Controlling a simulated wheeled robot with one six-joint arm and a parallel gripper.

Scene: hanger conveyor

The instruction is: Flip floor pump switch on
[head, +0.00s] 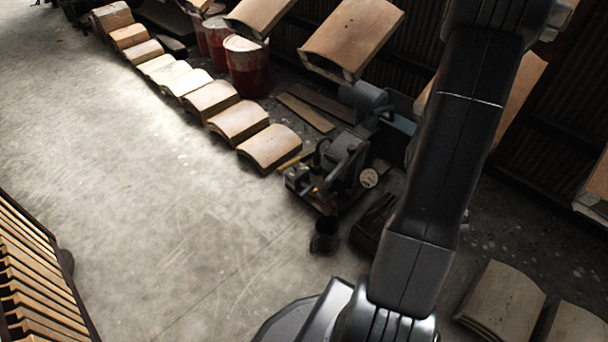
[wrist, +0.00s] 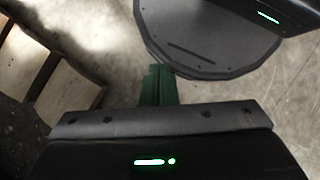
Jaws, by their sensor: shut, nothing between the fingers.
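The floor pump (head: 345,160) appears to be the dark grey machine on the concrete floor, right of centre in the head view. It has a round pale dial at its right side and small red and yellow parts at its front left. I cannot make out which part is the switch. My gripper (wrist: 160,84) shows in the wrist view, with its green fingers together and nothing between them. It is over bare floor beside my own base, and the pump is not in that view. The head view shows my arm but not the gripper.
A black bucket (head: 325,236) stands just in front of the pump. A row of curved wooden pieces (head: 269,147) runs up to the left, with red drums (head: 247,68) behind. Curved panels (head: 352,38) hang above. A slatted wooden rack (head: 35,270) stands lower left. Open floor lies between.

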